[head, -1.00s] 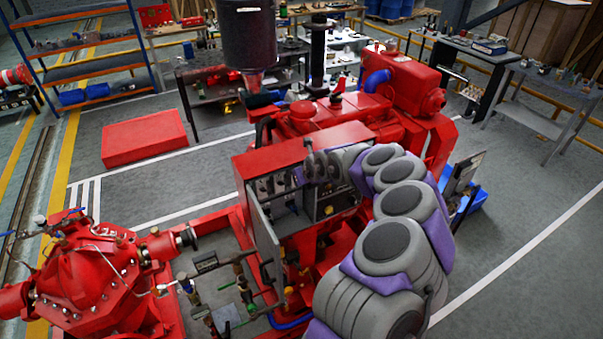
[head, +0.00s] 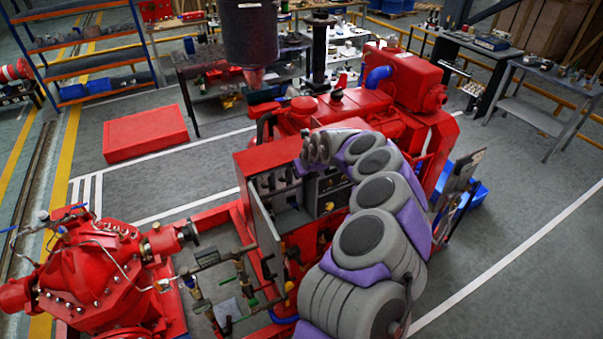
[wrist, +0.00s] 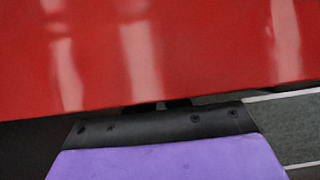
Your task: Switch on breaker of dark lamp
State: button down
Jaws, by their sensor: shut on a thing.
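The red control cabinet (head: 262,165) stands open at the front in the middle of the head view. Its grey door (head: 264,232) is swung out to the left. A row of small switches (head: 277,182) shows inside at left, and a dark panel (head: 331,184) with small round parts is at right. I cannot tell which lamp is dark. My gripper (head: 308,150) is at the cabinet's upper front, between these two sections. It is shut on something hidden. In the wrist view its black and purple body is below a glossy red surface (wrist: 160,50); the fingertips are hidden.
A red pump (head: 95,262) is at lower left, with pipes and valves (head: 228,290) before the cabinet. The red engine (head: 350,112) is behind it. Open grey floor lies at right.

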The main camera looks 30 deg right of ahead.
jog(key=c, duration=1.1)
grip_release()
jog(key=shift+w+d, duration=0.1)
jog(key=b+v, duration=0.2)
jog(key=v, duration=1.5)
jog(key=shift+d, duration=0.1)
